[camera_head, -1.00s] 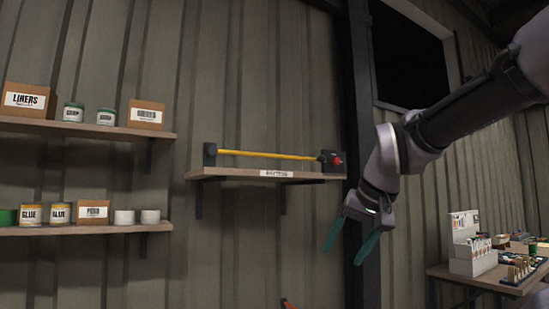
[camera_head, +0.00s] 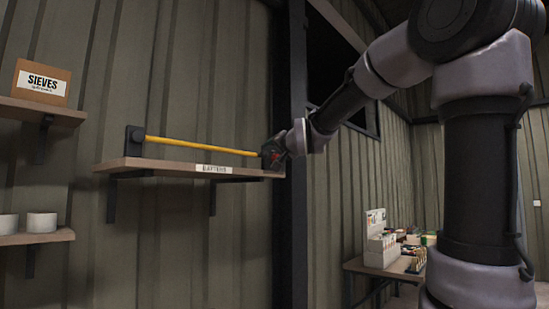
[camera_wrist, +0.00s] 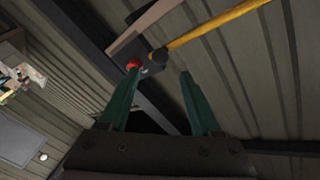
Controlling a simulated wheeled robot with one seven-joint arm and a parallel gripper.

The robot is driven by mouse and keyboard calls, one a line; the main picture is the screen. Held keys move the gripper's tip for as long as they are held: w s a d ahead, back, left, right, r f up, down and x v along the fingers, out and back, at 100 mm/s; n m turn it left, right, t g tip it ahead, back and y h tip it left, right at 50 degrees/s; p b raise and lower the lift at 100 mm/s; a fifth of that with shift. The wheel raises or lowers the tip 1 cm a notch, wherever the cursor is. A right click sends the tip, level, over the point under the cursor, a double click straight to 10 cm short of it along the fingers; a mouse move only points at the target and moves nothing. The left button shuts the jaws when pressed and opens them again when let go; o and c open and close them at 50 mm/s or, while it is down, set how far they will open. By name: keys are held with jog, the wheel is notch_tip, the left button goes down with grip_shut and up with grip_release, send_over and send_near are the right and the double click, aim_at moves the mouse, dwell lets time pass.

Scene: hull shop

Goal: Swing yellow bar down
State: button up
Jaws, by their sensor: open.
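The yellow bar (camera_head: 200,146) lies level across the front of a wall shelf (camera_head: 130,163) labelled as battens. Its left end meets a dark bracket (camera_head: 135,141) and its right end a dark block (camera_head: 270,152). In the wrist view the bar (camera_wrist: 215,24) runs up to the right from a dark pivot, beside a red knob (camera_wrist: 134,64) on the block. My gripper (camera_wrist: 158,88) is open, its two green fingers pointing towards the block, with nothing seen between them. In the head view my wrist is by the shelf's right end and hides the fingers.
A dark post (camera_head: 292,220) stands just right of the shelf. At the left, shelves hold a SIEVES box (camera_head: 42,83) and white tubs (camera_head: 41,222). A table (camera_head: 385,268) with small goods stands at the right. The wall below the shelf is clear.

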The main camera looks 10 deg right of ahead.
aim_at(265, 154)
jog(key=w, duration=0.3)
jog(key=w+a, duration=0.1)
jog(key=w, duration=0.6)
jog(key=shift+w+a+r, duration=0.1)
jog(key=shift+w+a, duration=0.1)
jog(key=shift+w, duration=0.15)
grip_shut()
dwell(0.9)
